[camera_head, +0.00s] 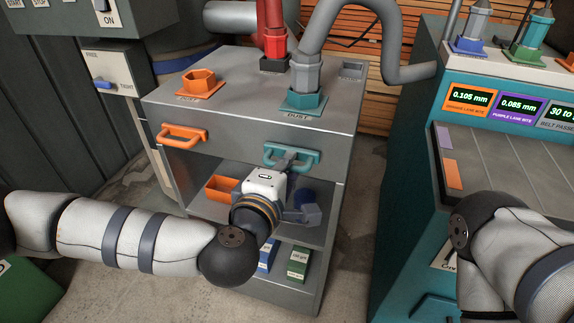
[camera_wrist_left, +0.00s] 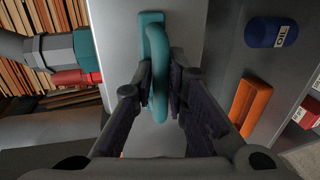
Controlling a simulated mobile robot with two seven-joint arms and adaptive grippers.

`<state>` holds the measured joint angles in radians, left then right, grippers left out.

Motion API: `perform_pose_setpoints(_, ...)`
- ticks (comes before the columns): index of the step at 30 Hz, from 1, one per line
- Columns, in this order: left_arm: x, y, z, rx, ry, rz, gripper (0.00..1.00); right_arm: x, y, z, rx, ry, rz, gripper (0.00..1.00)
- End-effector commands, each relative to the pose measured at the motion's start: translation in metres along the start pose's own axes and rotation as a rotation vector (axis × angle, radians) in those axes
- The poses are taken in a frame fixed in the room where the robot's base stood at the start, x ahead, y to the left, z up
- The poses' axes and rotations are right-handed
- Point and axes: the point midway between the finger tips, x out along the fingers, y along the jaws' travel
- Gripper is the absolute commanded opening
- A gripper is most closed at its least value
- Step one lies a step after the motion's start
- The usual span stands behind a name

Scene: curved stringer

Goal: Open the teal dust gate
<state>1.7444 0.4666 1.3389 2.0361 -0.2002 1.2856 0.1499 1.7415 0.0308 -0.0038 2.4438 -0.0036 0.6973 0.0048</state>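The teal handle (camera_head: 303,157) sits on the grey cabinet's upper front, to the right of an orange handle (camera_head: 183,137). In the left wrist view the teal handle (camera_wrist_left: 158,78) is a curved bar running between my fingers. My left gripper (camera_head: 289,163) is at this handle, and its fingers (camera_wrist_left: 161,85) converge on both sides of the bar, shut on it. The gate's panel looks flush with the cabinet front. The teal fitting (camera_head: 303,103), with a grey hose, stands on the top above. My right gripper is out of view.
The cabinet's open shelf holds an orange bin (camera_head: 221,188) and a blue canister (camera_head: 304,198), with boxes (camera_head: 298,262) below. A teal machine (camera_head: 400,215) stands at the right across a gap. Part of my right arm shows there.

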Motion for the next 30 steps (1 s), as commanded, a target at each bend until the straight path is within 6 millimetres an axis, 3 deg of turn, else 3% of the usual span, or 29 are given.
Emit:
perform_pose_setpoints(8,-0.002,0.0,0.0,0.001,0.0,0.001,0.0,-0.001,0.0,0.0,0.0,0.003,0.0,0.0)
perform_pose_setpoints(19,-0.063,-0.009,0.0,0.004,0.001,0.004,0.0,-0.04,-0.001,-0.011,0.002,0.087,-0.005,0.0)
perform_pose_setpoints(29,-0.067,-0.014,0.0,0.0,0.001,0.002,0.0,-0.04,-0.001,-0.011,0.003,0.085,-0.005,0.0)
perform_pose_setpoints(30,-0.067,-0.014,0.0,0.0,0.001,0.002,0.15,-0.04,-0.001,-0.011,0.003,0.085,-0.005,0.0)
